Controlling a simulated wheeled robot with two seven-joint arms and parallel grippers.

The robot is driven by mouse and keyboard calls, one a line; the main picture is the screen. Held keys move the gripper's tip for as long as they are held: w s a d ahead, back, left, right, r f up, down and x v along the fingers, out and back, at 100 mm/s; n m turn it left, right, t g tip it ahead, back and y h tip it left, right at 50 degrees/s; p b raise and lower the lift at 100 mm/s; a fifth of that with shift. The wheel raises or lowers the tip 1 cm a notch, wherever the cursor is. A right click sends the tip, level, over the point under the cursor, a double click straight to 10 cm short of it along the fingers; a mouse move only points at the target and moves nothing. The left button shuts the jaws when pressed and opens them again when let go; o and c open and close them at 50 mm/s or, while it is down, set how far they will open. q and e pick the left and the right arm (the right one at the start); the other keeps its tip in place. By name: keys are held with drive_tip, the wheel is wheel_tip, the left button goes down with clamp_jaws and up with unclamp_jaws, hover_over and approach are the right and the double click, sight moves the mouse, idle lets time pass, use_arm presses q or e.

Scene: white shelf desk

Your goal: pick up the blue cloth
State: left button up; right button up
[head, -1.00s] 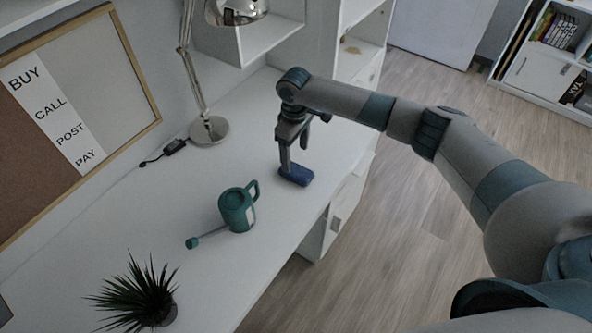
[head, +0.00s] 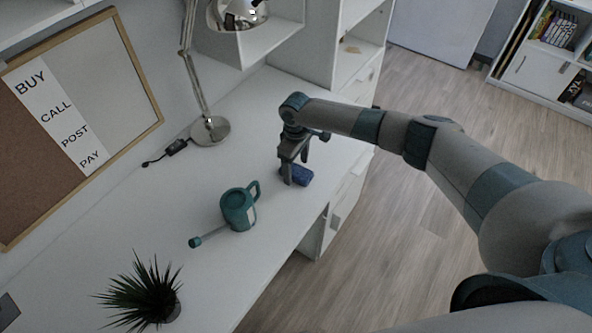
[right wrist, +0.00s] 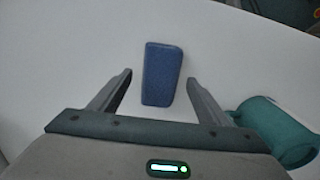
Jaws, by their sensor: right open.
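The blue cloth (head: 301,175) lies folded flat on the white desk, near its front edge, in the head view. In the right wrist view the cloth (right wrist: 162,74) is a blue block lying ahead of and between the two fingertips. My right gripper (head: 288,177) points down over the desk at the cloth, and its fingers hide part of the cloth in the head view. In the right wrist view my right gripper (right wrist: 160,76) is open and empty, with a gap on both sides of the cloth. My left gripper is not in view.
A teal watering can (head: 238,209) stands left of the cloth, close to the right finger in the right wrist view (right wrist: 272,130). A desk lamp (head: 209,130) stands at the back and a potted plant (head: 146,296) at the front left. The desk (head: 215,270) is otherwise mostly clear.

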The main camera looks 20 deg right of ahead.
drive_tip(key=shift+f, duration=0.7)
drive_tip(key=c, duration=1.1)
drive_tip(key=shift+c, duration=0.2)
drive_tip(key=shift+r, duration=0.1)
